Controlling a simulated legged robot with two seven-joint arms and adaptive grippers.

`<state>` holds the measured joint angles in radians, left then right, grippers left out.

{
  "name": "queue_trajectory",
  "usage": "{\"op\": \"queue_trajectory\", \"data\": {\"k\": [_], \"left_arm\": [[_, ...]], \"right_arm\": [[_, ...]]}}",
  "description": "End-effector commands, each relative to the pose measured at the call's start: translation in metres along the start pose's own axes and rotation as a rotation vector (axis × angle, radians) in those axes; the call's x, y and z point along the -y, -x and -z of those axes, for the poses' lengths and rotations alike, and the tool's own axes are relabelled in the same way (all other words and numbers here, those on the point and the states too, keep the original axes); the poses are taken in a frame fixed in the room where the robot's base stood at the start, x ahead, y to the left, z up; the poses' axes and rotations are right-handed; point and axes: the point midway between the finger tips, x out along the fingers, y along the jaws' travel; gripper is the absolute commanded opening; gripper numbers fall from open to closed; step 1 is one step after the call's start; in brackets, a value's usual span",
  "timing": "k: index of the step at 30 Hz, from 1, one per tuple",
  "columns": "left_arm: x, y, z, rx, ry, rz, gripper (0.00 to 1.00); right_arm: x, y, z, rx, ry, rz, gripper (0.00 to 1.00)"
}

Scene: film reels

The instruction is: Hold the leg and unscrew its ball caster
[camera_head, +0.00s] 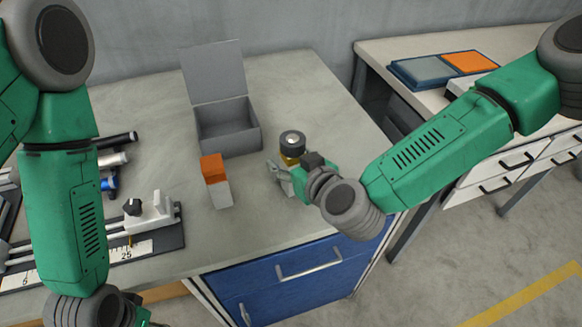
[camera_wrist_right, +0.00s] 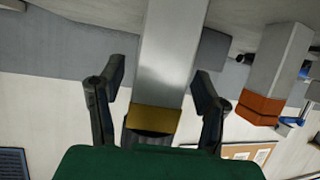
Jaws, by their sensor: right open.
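A grey metal leg (camera_wrist_right: 172,50) with a yellow collar (camera_wrist_right: 153,120) stands between the fingers of my right gripper (camera_wrist_right: 158,98) in the right wrist view. The fingers are open, one on each side, with gaps to the leg. The leg's lower part is mostly hidden there. My left gripper (camera_head: 130,311) is cut off at the bottom edge, its fingers unclear.
An orange-topped pale block (camera_head: 219,191) stands upright left of the leg. An open grey box (camera_head: 229,130) with raised lid is behind. A fixture on a dark base (camera_head: 172,234) and several rods lie at left. Blue drawers (camera_head: 283,287) are under the front edge.

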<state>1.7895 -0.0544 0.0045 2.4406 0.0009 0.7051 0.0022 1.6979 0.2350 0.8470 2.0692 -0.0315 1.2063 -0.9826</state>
Motion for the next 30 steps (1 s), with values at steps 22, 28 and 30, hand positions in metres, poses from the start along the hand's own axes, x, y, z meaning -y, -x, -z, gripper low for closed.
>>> {"op": "queue_trajectory", "data": {"k": [22, 28, 30], "left_arm": [[0.0, 0.001, 0.0, 0.001, 0.0, 0.0, 0.63], [0.0, 0.003, 0.0, 0.0, 0.0, 0.0, 0.63], [0.0, 0.004, 0.0, 0.0, 0.0, 0.0, 0.63]], "right_arm": [[0.0, 0.004, 0.01, -0.003, 0.0, 0.0, 0.0], [0.0, 0.017, 0.043, -0.006, 0.003, 0.001, 0.0], [0.0, 0.023, 0.056, -0.007, 0.003, 0.0, 0.0]]}}
